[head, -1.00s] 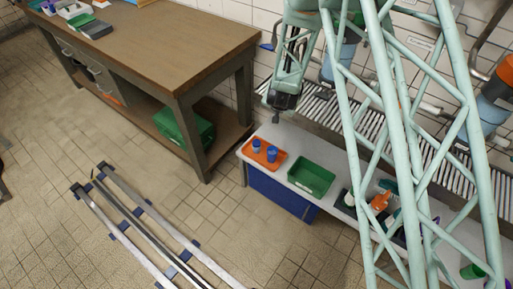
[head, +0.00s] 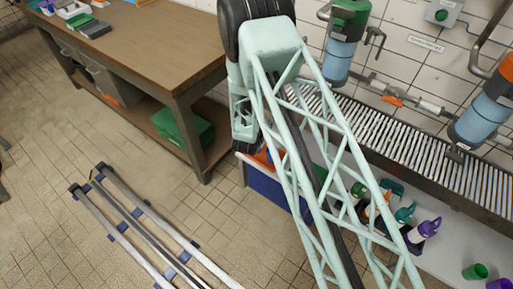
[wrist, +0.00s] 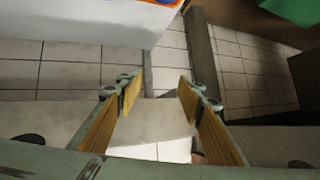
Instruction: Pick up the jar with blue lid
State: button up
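The jar with blue lid cannot be made out now; my arm covers most of its area in the head view. A piece of the orange tray (head: 264,157) shows beside my arm on the white bench. An orange edge, likely the same tray (wrist: 166,2), shows at the top border of the wrist view. My gripper (wrist: 158,90) is open and empty in the wrist view, its two yellow-padded fingers apart above the tiled floor, just off the bench edge. In the head view my gripper is not clearly visible behind the arm.
The white bench (wrist: 85,22) fills the wrist view's upper left. A wooden table (head: 150,45) with a green crate (head: 185,130) on its lower shelf stands to the left. Several bottles, including a purple-topped one (head: 424,231), stand on the bench. A roller conveyor (head: 420,150) runs behind.

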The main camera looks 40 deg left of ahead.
jog(key=s+d+f+n+t+y+b, duration=0.1)
jog(key=s+f+t, duration=0.5)
jog(key=s+f, duration=0.9)
jog(key=shift+d+f+t+b, duration=0.3)
jog(key=shift+d+f+b, duration=0.2)
jog(key=shift+d+f, duration=0.55)
jog(key=shift+w+a, duration=0.1)
jog(key=shift+b+x, duration=0.9)
jog(key=shift+x, duration=3.3)
jog(key=shift+w, duration=0.1)
jog(key=shift+b+x, duration=0.95)
jog(key=shift+x, duration=1.55)
jog(key=shift+a, duration=0.1)
jog(key=shift+c, duration=0.7)
jog(key=c, duration=0.6)
